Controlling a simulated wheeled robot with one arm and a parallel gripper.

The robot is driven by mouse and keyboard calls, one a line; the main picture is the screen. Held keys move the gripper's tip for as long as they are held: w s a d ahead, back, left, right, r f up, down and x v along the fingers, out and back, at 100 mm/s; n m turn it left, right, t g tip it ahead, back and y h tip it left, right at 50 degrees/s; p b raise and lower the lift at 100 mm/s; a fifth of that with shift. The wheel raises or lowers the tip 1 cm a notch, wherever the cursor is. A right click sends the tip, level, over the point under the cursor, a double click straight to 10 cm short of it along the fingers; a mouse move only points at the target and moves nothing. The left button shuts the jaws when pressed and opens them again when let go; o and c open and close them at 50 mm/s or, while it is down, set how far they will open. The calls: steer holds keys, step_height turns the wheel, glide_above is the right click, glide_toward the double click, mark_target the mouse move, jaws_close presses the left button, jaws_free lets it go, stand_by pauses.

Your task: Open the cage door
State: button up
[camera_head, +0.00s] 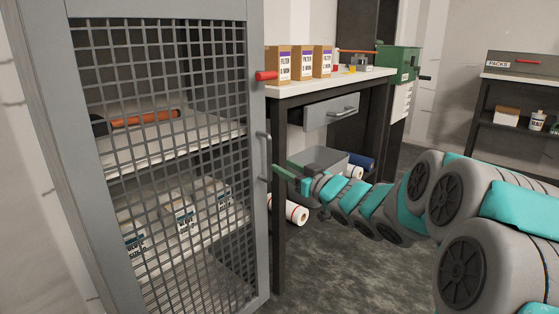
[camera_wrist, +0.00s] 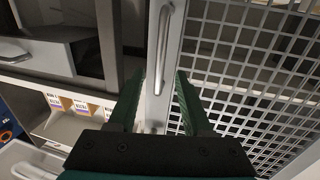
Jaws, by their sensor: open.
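The cage door (camera_head: 250,215) is a grey frame with wire mesh. It fills the left of the head view and looks shut, though its far edge is hard to judge. Its metal bar handle (camera_head: 267,150) stands upright on the right frame strip. In the wrist view the handle (camera_wrist: 162,45) runs down from the top, in line with the gap between my fingers. My gripper (camera_head: 282,173) is open with green fingers, close to the handle's lower part. In the wrist view my gripper (camera_wrist: 166,78) has one finger on each side of the door strip; contact is not clear.
A red-tipped knob (camera_head: 266,76) sticks out above the handle. A bench (camera_head: 330,85) with filter boxes and a drawer (camera_head: 331,112) stands right of the cage. A white roll (camera_head: 291,210) lies below.

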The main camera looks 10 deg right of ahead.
mark_target(271, 159)
steer(key=shift+x, duration=3.9)
jaws_close()
